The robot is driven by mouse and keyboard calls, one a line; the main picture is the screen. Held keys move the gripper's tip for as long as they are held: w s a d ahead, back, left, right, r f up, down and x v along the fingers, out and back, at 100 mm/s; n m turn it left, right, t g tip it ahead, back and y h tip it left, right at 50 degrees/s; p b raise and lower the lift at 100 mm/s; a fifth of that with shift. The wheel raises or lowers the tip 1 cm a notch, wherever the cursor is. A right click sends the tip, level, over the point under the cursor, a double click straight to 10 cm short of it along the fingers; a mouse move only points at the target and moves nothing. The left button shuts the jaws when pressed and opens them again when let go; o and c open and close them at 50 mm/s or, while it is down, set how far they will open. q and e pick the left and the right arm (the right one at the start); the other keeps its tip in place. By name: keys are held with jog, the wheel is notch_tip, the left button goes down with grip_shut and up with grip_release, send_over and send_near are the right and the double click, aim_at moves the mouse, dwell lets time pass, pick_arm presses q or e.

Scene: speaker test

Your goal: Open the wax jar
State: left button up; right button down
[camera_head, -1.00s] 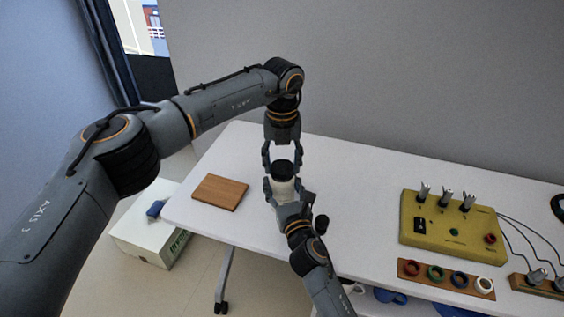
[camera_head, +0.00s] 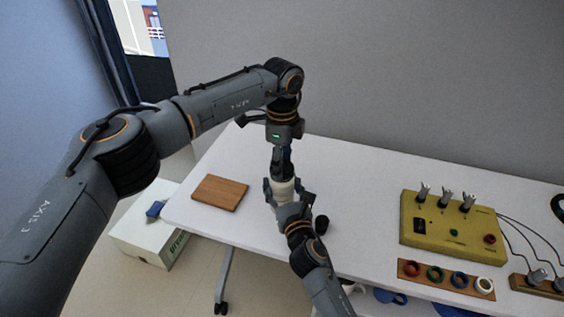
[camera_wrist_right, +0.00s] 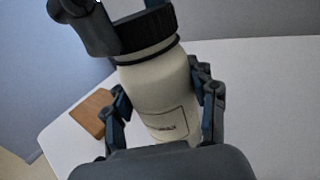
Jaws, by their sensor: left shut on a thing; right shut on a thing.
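The wax jar (camera_head: 284,190) is a cream-white bottle with a small label, held upright above the table. My right gripper (camera_head: 282,187) is shut on its body, with one finger on each side in the right wrist view (camera_wrist_right: 160,110). The black lid (camera_wrist_right: 147,29) sits at the jar's top; whether it is loose cannot be told. My left gripper (camera_head: 283,172) comes down from above and is shut on the lid. Part of it shows at the upper left of the right wrist view. In the head view the left fingers hide most of the lid.
A brown wooden board (camera_head: 220,193) lies left on the white table (camera_head: 350,185). A yellow box with knobs (camera_head: 450,224) and a strip with coloured rings (camera_head: 446,279) are farther right. The table behind the jar is clear.

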pick_arm(q)
jog(key=shift+r, duration=0.1)
dwell(0.3)
jog(key=shift+r, duration=1.05)
jog(key=shift+r, duration=2)
pick_arm(e)
jog(key=shift+c, duration=1.7)
grip_release()
